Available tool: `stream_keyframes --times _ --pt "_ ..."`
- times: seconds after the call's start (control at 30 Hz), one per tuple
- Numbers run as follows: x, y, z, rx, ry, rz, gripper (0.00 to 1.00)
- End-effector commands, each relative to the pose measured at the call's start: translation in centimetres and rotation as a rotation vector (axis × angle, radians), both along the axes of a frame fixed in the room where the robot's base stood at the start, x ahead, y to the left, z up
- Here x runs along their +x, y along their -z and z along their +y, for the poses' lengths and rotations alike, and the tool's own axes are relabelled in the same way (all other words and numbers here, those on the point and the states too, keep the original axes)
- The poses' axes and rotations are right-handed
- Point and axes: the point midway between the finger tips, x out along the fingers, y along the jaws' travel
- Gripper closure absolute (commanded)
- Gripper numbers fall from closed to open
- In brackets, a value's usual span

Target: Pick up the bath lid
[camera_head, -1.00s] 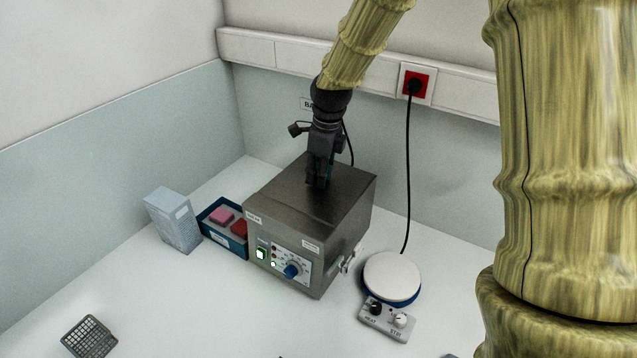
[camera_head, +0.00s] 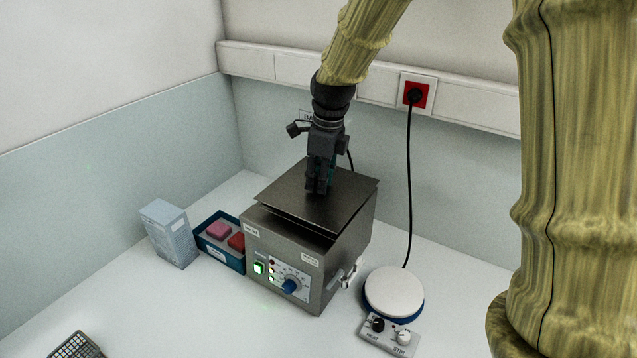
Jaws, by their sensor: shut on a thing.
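The bath lid (camera_head: 290,207) is a flat dark metal plate above the steel water bath (camera_head: 331,262). A dark gap shows between the lid and the bath's front and right rim, so the lid is raised a little. My gripper (camera_head: 318,190) points down at the middle of the lid and is shut on it. The lid's handle is hidden between the fingers. The bath's front has a lit green switch (camera_head: 259,268) and a blue knob (camera_head: 289,286).
A hotplate stirrer (camera_head: 393,291) stands right of the bath. A blue tray (camera_head: 228,262) with pink and red items and a pale box (camera_head: 170,232) stand left. A dark rack (camera_head: 76,346) lies at the front left. The wall and a power cable (camera_head: 408,180) are behind.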

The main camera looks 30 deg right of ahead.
Motion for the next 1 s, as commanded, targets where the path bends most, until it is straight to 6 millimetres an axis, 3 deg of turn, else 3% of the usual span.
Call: stream_keyframes --times 0.5,0.7,1.0 --pt "-8.8 -0.8 3.4 -0.002 0.0 -0.003 0.95" --pt "-10.9 -1.5 4.2 0.0 0.002 0.0 0.95" --pt "-12.4 -1.6 4.8 0.001 0.001 -0.001 0.95"
